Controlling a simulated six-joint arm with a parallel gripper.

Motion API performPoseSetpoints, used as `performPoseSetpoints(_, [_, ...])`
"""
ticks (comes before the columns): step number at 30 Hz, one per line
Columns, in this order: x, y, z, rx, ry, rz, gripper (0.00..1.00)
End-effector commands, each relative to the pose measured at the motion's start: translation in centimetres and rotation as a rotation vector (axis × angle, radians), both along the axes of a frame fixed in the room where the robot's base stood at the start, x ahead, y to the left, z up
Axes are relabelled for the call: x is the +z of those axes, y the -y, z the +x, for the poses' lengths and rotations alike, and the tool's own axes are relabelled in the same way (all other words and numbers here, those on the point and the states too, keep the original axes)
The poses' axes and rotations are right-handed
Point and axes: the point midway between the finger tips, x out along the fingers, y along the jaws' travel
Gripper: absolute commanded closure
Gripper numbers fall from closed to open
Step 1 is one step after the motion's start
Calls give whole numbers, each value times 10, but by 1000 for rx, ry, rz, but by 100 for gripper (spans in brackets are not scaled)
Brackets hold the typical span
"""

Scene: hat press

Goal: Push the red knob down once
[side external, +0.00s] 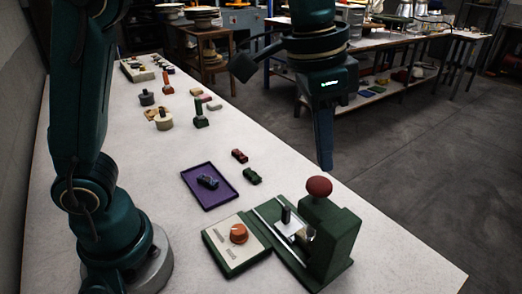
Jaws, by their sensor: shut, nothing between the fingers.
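The red knob (319,187) is a rounded dark-red cap on top of the green press (336,232), near the front right of the table. The knob stands clear above the press body. My gripper (325,166) points straight down with its fingers shut and empty. In the picture its tips show just above the knob. I cannot tell whether they are directly over it or behind it, and no contact is visible.
A green-edged box with an orange dial (238,233) adjoins the press. A purple tray (199,198) holds a small blue car (207,182). Red (240,155) and green (252,176) cars lie behind the press. Several stamps and blocks stand farther back.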

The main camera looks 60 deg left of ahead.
Motion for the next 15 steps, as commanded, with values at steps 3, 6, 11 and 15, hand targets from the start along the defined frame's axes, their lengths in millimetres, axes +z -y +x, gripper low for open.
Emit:
performPoseSetpoints(3, [2, 0, 0, 0, 0, 0, 100])
performPoseSetpoints(6, [3, 0, 0, 0, 0, 0, 100])
performPoseSetpoints(11, [5, 0, 0, 0, 0, 0, 100])
performPoseSetpoints(15, [7, 0, 0, 0, 0, 0, 100])
